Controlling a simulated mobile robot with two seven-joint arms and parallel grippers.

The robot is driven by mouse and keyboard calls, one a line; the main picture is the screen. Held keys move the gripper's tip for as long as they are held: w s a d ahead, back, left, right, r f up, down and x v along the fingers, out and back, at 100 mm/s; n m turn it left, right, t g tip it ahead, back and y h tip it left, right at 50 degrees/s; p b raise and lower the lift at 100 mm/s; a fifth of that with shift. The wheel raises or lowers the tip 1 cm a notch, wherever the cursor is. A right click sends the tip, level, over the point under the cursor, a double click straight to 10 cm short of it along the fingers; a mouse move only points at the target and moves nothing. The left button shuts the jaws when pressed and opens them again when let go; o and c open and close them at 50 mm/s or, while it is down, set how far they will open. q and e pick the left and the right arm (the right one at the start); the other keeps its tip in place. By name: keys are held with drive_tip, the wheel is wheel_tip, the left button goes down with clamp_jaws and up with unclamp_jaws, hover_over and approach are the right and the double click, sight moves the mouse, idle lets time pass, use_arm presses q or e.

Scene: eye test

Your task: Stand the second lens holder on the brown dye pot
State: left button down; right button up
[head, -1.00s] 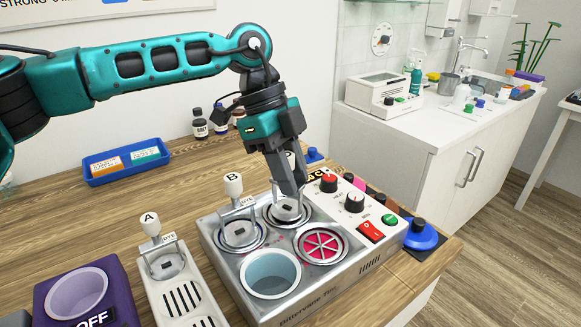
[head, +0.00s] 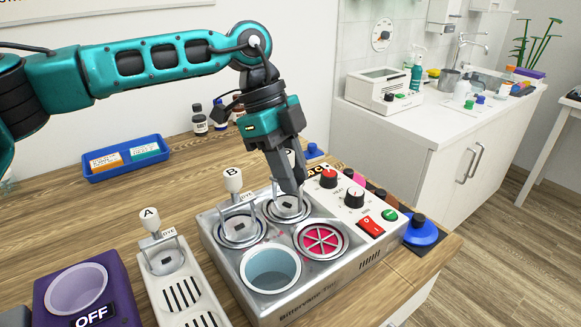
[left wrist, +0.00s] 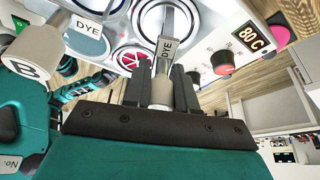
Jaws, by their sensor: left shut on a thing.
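My left gripper (head: 300,188) is shut on the white handle of a lens holder (head: 289,208), over the back right pot of the metal dye unit (head: 212,245). Lens holder B (head: 241,230) stands upright on the back left pot. Lens holder A (head: 165,260) stands on a white slotted rack (head: 187,318).
The front right pot (head: 320,240) shows pink-red under a grille; the front left pot (head: 271,270) is pale blue inside. Knobs and a red switch (head: 370,227) line the unit's right side. A purple box (head: 75,290) marked OFF and a blue tray (head: 125,172) are left.

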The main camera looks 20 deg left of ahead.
sight(291, 154)
use_arm(q)
drive_tip(key=c, duration=0.5)
unclamp_jaws()
drive_tip(key=shift+r+p, duration=2.6)
drive_tip(key=shift+r, duration=0.45)
drive_tip(key=shift+f, duration=0.1)
